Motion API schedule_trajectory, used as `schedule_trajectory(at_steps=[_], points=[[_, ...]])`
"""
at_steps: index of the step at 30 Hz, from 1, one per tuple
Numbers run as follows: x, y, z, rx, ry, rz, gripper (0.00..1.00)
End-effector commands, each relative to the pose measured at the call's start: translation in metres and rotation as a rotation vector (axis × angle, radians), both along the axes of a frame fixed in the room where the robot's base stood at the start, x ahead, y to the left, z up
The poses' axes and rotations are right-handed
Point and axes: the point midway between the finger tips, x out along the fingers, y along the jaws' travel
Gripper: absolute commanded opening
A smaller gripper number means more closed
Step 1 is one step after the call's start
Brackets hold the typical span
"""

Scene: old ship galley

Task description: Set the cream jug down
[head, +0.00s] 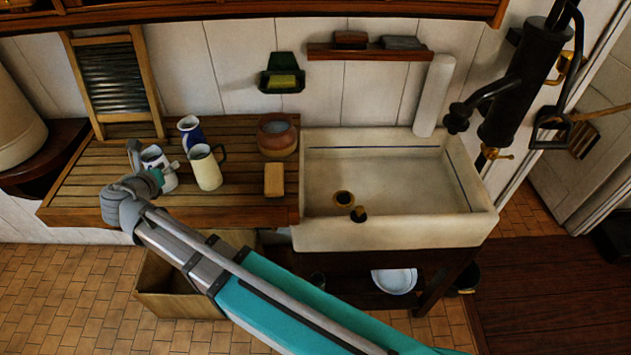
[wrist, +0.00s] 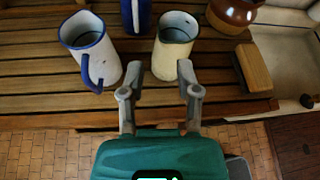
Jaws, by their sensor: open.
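The cream jug (head: 207,171) has a dark rim and handle and stands upright on the slatted wooden drainboard (head: 240,211). In the wrist view the cream jug (wrist: 173,62) is just beyond the fingers, nearest the right one; I cannot tell whether they touch. My gripper (head: 146,165) is open, at the left of the jugs in the head view. In the wrist view my gripper (wrist: 158,82) has its two fingers spread with nothing between them. The fingers partly cover the white jug in the head view.
A white blue-rimmed jug (wrist: 86,38) stands left of the cream jug, and a blue-and-white jug (head: 190,130) behind it. A brown pot (head: 277,140) and a tan block (head: 274,180) are to the right, before the sink (head: 395,236). Bare slats lie at the front.

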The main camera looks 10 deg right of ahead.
Motion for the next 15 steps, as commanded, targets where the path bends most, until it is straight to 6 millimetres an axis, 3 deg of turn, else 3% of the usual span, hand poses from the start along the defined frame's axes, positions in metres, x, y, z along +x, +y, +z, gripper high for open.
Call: schedule_trajectory(at_steps=[5, 8, 15], points=[[0.006, -0.017, -0.004, 0.049, 0.014, -0.047, 0.43], [0.013, -0.038, -0.01, 0.117, 0.031, -0.113, 0.43], [0.033, -0.117, -0.032, 0.378, 0.081, -0.377, 0.43]])
